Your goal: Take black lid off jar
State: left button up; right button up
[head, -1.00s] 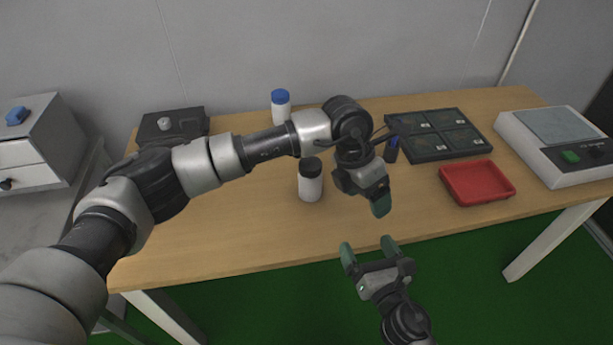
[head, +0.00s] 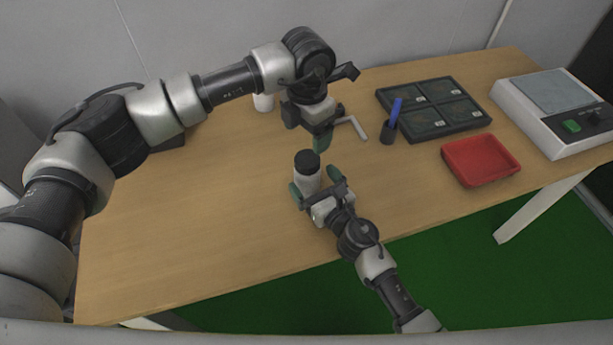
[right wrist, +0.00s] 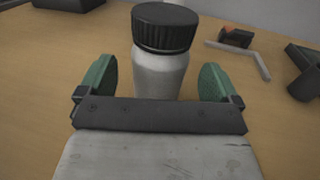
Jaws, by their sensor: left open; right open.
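The white jar (head: 307,181) with a ribbed black lid (head: 307,160) stands upright on the wooden table. In the right wrist view the jar (right wrist: 160,78) and its lid (right wrist: 164,27) show large and close. My right gripper (head: 316,182) is open, with its green fingers on either side of the jar's lower body; gaps show between the fingers and the jar in the right wrist view (right wrist: 159,80). My left gripper (head: 320,143) is above the table, just behind and right of the lid, pointing down. Its far finger is partly hidden.
A red tray (head: 481,160), a black sectioned tray (head: 434,108) and a white scale (head: 556,112) stand at the right. A dark holder with a blue pen (head: 396,112) and a grey bent rod (head: 358,128) lie nearer the left gripper. Another white bottle (head: 263,102) is partly hidden behind my left arm.

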pick_arm(q)
jog(key=shift+s+r, duration=0.1)
pick_arm(e)
jog(key=shift+x, duration=1.2)
jog(key=shift+w+a, duration=0.1)
jog(key=shift+w, duration=0.1)
